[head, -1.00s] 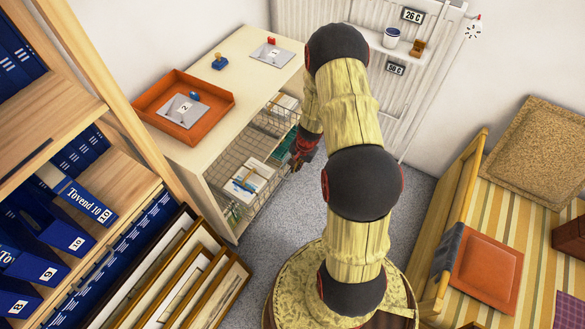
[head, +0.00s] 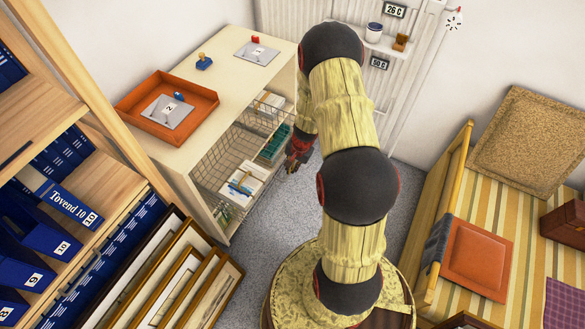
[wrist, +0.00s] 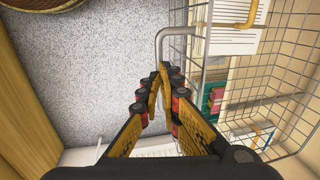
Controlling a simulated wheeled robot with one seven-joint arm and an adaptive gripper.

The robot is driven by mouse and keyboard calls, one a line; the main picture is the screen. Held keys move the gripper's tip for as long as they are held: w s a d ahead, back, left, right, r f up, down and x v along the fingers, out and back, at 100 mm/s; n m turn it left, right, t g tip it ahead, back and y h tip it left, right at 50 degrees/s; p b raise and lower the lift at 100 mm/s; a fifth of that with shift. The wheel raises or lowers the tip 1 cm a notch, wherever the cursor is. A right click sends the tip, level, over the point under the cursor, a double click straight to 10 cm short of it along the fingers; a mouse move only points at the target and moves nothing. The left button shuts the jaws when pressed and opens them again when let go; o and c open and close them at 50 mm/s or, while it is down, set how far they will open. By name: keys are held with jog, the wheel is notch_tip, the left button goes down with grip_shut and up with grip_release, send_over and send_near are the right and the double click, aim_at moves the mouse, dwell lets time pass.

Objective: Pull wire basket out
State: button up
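The wire basket (head: 244,150) sits in the open side of the cream cabinet, with papers and a green item inside. In the wrist view, its wire mesh (wrist: 262,110) fills the right side. Its pale bent handle (wrist: 160,42) sticks out to the left of the mesh. My gripper (wrist: 160,73) has its fingertips drawn close together around the lower end of the handle bar. In the head view, my gripper (head: 296,158) is at the basket's front, partly hidden by my arm. The exact contact at the fingertips is small.
The cabinet top (head: 228,85) holds an orange tray (head: 140,113) and stamps. A shelf with blue binders (head: 70,205) and framed prints (head: 185,285) stand at left. A striped bench (head: 520,225) is at right. Grey floor (head: 300,205) is clear beside the cabinet.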

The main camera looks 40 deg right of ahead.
jog(key=o, duration=0.4)
jog(key=shift+s+a+f, duration=0.2)
jog(key=shift+s+f, duration=0.05)
jog(key=shift+f, duration=0.15)
jog(key=shift+c, duration=0.2)
jog(key=shift+r, duration=0.1)
jog(key=shift+w+d+r, duration=0.1)
jog(key=shift+w, duration=0.05)
jog(key=shift+r, duration=0.1)
notch_tip(320, 180, up, 12)
jog(key=s, duration=0.2)
jog(key=shift+d+f, duration=0.25)
jog(key=shift+d, duration=0.15)
